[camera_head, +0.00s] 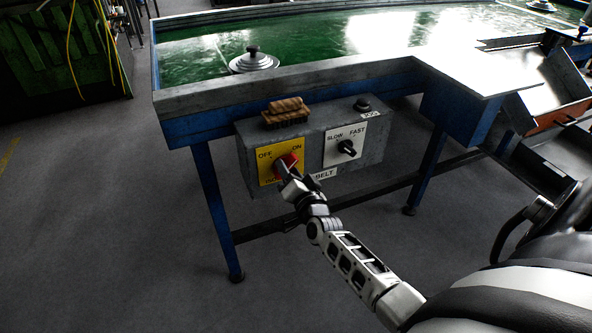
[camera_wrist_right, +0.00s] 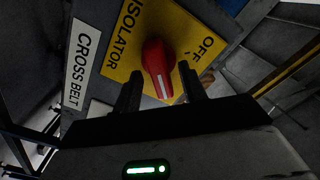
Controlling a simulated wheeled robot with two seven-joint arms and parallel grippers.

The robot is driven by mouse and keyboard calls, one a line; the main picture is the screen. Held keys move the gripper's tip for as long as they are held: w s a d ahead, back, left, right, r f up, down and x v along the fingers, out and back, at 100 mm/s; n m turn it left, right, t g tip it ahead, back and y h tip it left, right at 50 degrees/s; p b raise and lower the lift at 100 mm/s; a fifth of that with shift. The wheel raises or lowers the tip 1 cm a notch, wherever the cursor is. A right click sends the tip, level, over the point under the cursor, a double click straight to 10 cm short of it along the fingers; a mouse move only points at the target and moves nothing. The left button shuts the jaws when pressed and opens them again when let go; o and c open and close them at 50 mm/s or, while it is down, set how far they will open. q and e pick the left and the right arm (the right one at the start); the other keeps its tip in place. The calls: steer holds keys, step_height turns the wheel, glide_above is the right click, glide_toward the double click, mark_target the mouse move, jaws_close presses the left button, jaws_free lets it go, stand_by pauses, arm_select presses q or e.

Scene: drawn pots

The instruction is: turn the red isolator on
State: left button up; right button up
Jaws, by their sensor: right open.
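The red isolator knob (camera_head: 288,160) sits on a yellow plate (camera_head: 266,167) marked OFF at upper left and ON at upper right, on the front of a grey control box. My right gripper (camera_head: 287,177) is in front of the knob and hides part of it and the lower lettering. In the right wrist view the knob (camera_wrist_right: 158,62) has a white line pointing down towards my gripper (camera_wrist_right: 161,86). The open fingers stand either side of the knob's lower end, with a gap visible on both sides. The ON mark does not show there. My left gripper is not in view.
The grey box (camera_head: 374,165) also carries a SLOW/FAST dial (camera_head: 347,148), with a wooden brush (camera_head: 285,111) and a dark button (camera_head: 362,104) on top. A blue-framed green belt table stands behind, with a lidded pot (camera_head: 254,62). Floor at left is clear.

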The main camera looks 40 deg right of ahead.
steer(key=v, duration=1.5)
steer(key=shift+s+a+p, duration=0.2)
steer(key=shift+s+p, duration=0.1)
steer(key=shift+s, duration=0.1)
steer(key=s+a+f+n+g+y, duration=0.2)
steer(key=s+a+n+g+y, duration=0.1)
steer(key=a+n, duration=0.4)
steer(key=s+a+f+n+g+y, duration=0.2)
steer(key=s+a+n+g+y, duration=0.2)
steer(key=a, duration=0.6)
steer(key=s+n, duration=0.2)
steer(key=n, duration=0.1)
steer(key=shift+a, duration=0.2)
